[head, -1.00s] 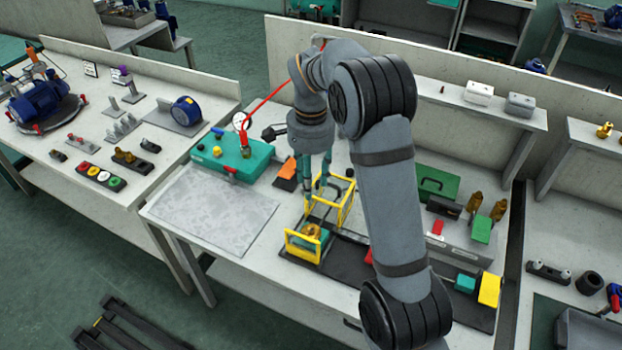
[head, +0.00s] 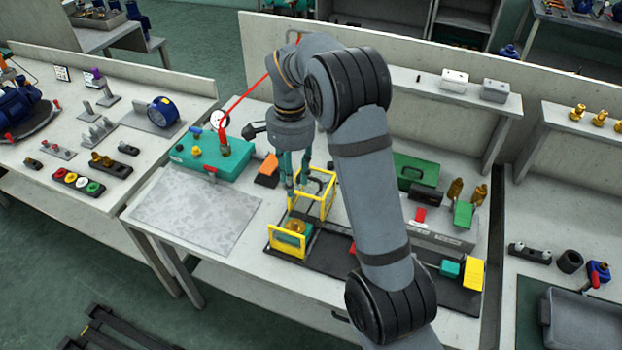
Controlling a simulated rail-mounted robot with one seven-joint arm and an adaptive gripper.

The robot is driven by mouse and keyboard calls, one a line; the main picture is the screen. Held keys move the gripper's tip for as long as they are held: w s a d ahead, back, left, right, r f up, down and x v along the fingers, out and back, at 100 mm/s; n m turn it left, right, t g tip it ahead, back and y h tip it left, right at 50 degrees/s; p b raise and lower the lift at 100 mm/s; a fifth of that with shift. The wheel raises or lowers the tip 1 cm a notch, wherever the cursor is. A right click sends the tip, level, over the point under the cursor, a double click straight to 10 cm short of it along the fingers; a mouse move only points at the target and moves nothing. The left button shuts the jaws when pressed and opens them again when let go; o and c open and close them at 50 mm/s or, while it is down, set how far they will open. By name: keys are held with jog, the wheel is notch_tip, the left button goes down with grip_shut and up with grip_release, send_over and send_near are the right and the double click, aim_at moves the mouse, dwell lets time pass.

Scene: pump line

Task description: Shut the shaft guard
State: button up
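Yellow open framework that looks like the shaft guard shows in two parts on the middle bench in the head view. A rear box-shaped frame (head: 327,207) stands behind a front frame (head: 272,240), which surrounds a brass part on a teal block (head: 289,238). I cannot tell how the two parts are joined. My gripper (head: 297,186) points down at the rear frame's left side. Its two teal fingers stand apart, with a gap between them. I cannot tell whether the fingertips touch the frame.
A teal box (head: 212,155) with a red-handled fitting stands to the left, beside an orange block (head: 267,171). A bare grey mat (head: 190,208) lies in front. A green case (head: 417,172), brass fittings and a yellow block (head: 474,273) stand to the right. My forearm hides part of the bench.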

jog(key=s+d+f+m+g+y+b, duration=0.1)
jog(key=s+f, duration=0.1)
jog(key=f, duration=0.1)
jog(key=s+d+f+m+g+y+b, duration=0.1)
jog(key=f+b, duration=0.1)
jog(key=f, duration=0.1)
jog(key=s+d+f+m+g+y+b, duration=0.1)
jog(key=s+f+m, duration=0.1)
jog(key=f, duration=0.1)
jog(key=shift+s+g, duration=0.35)
jog(key=shift+g, duration=0.05)
jog(key=shift+c, duration=0.2)
jog(key=m+t+y+b, duration=0.9)
jog(key=m+t+y, duration=0.35)
jog(key=m, duration=0.55)
send_near(312, 178)
jog(key=p+x, duration=0.1)
jog(key=x, duration=0.4)
jog(key=p+x, duration=0.1)
jog(key=x, duration=0.4)
jog(key=shift+w+f+p, duration=0.15)
jog(key=shift+f+p, duration=0.1)
jog(key=shift+p, duration=0.1)
jog(key=c, duration=0.3)
jog(key=c, duration=0.4)
grip_shut()
